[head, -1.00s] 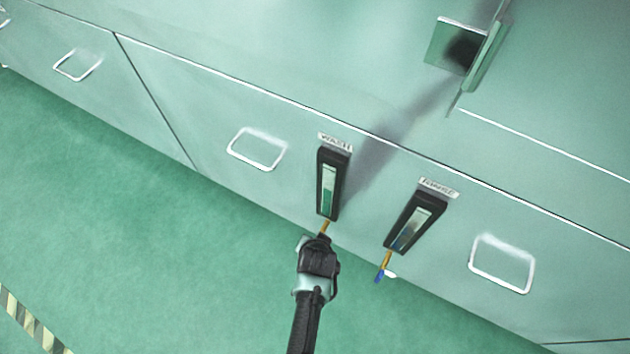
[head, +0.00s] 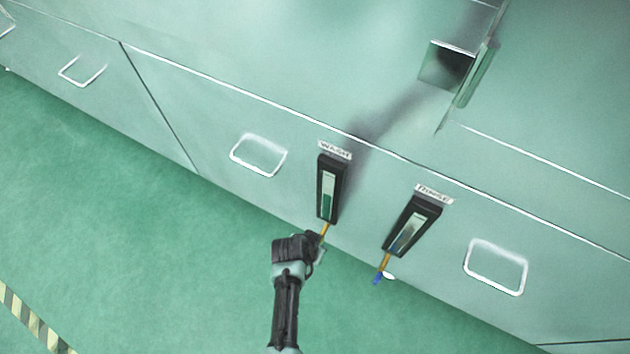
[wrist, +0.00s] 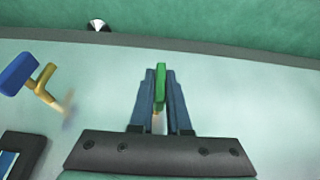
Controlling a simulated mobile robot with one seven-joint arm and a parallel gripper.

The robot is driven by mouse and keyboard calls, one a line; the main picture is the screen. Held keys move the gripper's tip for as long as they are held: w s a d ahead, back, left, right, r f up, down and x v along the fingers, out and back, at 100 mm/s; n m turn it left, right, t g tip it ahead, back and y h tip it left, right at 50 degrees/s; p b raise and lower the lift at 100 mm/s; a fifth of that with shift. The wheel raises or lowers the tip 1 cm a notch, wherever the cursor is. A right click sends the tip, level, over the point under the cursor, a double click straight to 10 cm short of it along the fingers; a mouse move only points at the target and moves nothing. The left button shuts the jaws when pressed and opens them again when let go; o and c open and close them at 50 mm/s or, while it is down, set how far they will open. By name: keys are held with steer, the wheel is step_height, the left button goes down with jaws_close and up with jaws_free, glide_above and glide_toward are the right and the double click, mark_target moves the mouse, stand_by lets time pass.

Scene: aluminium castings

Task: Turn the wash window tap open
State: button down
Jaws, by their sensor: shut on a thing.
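The wash window (head: 328,188) is a black-framed upright sight glass under a WASH label, with green liquid low in it. Its brass tap stem (head: 324,231) comes out below. My gripper (head: 314,246) is at the lower end of this stem and hides the handle in the head view. In the wrist view the green tap handle (wrist: 161,86) stands between the two fingers of my gripper (wrist: 160,98), which are shut on it. The handle points along the fingers. The valve body behind it is mostly hidden.
The rinse window (head: 412,225), with a blue-handled tap (head: 378,278), is close on the right; its blue handle (wrist: 19,73) shows at left in the wrist view. White-framed handles flank the windows on the panel.

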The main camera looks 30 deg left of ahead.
steer(key=c, duration=0.9)
jaws_free()
steer(key=shift+f, duration=0.1)
steer(key=p+v, duration=0.7)
steer(key=v, duration=0.6)
